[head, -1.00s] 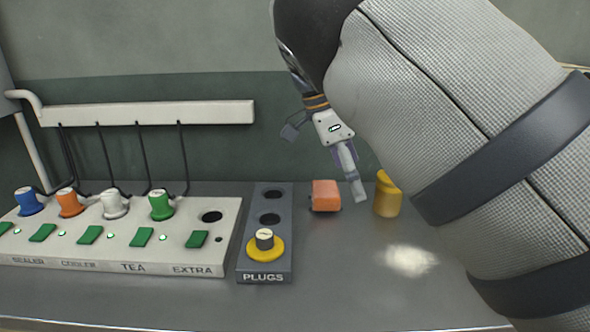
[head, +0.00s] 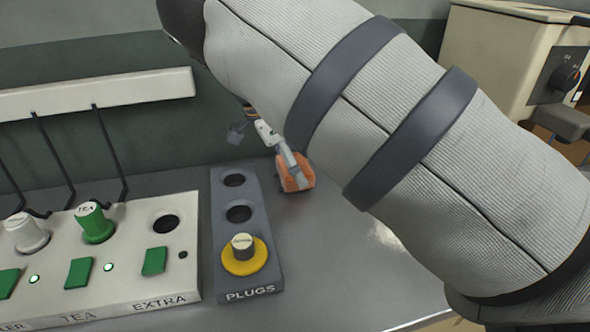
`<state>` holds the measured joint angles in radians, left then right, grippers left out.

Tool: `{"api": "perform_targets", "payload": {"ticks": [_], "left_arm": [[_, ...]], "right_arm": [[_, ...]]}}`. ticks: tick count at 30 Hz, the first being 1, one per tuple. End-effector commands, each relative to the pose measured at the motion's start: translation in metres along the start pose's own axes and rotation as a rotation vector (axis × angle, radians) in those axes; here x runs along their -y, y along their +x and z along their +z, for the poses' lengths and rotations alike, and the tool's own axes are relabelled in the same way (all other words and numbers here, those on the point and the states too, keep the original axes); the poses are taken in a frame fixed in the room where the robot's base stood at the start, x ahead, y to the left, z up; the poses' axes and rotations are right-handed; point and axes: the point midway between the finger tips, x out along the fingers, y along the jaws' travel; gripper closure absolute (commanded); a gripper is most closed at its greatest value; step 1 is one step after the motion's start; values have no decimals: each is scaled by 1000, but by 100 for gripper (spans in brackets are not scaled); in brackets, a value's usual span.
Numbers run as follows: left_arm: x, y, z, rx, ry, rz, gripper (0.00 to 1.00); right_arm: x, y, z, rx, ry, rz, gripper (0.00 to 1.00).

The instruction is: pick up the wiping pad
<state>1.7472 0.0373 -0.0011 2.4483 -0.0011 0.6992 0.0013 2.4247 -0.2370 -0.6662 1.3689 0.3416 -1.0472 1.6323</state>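The wiping pad, an orange block (head: 298,184), lies on the grey metal counter just right of the dark plug holder. My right arm comes in from the right across the view, and its gripper (head: 266,155) is at the pad. The gripper looks open, with its fingers spread. One finger overlaps the pad in the picture, and the other stands out to the left, apart from it. Whether the near finger touches the pad I cannot tell. The arm hides part of the gripper. My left gripper is not in view.
The PLUGS holder (head: 228,208) carries a yellow-based plug (head: 244,255). A white socket panel (head: 130,260) with green switches and plugs stands left. A whitish patch (head: 385,240) shows on the counter by my arm. A beige machine (head: 500,60) stands at the back right.

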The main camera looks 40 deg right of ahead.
Motion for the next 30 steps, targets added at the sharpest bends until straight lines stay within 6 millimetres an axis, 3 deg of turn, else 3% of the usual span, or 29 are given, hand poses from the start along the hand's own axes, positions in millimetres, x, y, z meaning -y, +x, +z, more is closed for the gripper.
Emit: {"api": "perform_targets", "payload": {"ticks": [8, 15, 25, 30], "left_arm": [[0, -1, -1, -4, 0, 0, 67], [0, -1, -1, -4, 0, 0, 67], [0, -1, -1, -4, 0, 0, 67], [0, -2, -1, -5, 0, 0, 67]], "right_arm": [[0, 8, 0, 1, 1, -2, 0], [0, 8, 0, 1, 1, -2, 49], [0, 6, -1, 1, 1, -3, 49], [1, -14, -9, 2, 2, -6, 49]]}}
